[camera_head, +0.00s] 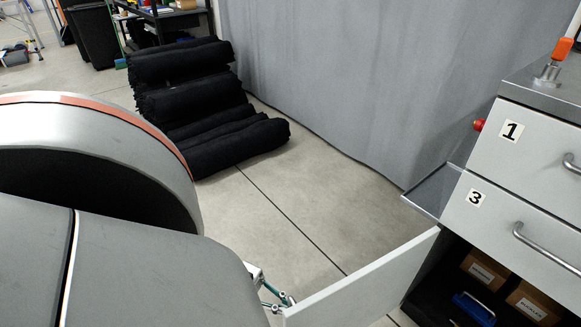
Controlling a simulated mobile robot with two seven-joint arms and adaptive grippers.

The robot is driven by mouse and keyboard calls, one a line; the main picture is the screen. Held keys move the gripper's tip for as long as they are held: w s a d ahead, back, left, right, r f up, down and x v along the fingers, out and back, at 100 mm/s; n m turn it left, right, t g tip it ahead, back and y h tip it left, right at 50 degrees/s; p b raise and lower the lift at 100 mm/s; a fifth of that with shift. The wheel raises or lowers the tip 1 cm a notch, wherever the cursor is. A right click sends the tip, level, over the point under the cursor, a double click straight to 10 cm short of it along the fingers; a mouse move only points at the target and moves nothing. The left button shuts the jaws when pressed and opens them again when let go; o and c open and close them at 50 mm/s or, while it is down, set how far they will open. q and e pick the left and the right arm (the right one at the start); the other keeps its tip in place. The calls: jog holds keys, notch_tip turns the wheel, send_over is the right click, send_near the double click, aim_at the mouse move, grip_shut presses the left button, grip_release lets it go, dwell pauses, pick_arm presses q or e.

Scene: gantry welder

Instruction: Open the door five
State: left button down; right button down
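The cabinet on the right has drawers marked 1 (512,130) and 3 (477,197), both shut. Below drawer 3, a pale door panel (365,280) stands swung out from the cabinet, with the compartment behind it open. No number 5 shows on the door's visible face. My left gripper (277,300) is at the door's outer free edge, low in the picture. It is partly hidden by my arm, and I cannot tell whether it touches the door or how far its fingers are apart. My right gripper is out of view.
Cardboard boxes (484,271) and a blue item (473,308) are in the open compartment. A grey curtain (350,80) hangs behind. Black rolls (205,105) lie stacked at the back left. The floor (290,205) between rolls and door is clear.

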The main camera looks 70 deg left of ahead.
pick_arm(q)
jog(key=shift+s+a+f, duration=0.25)
jog(key=shift+s, duration=0.05)
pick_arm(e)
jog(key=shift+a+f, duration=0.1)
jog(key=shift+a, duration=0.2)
pick_arm(q)
jog(key=c, duration=2.2)
grip_release()
jog(key=shift+a+r, duration=0.1)
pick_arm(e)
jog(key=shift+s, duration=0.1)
pick_arm(q)
jog(key=shift+w+a, duration=0.1)
jog(key=v, duration=1.2)
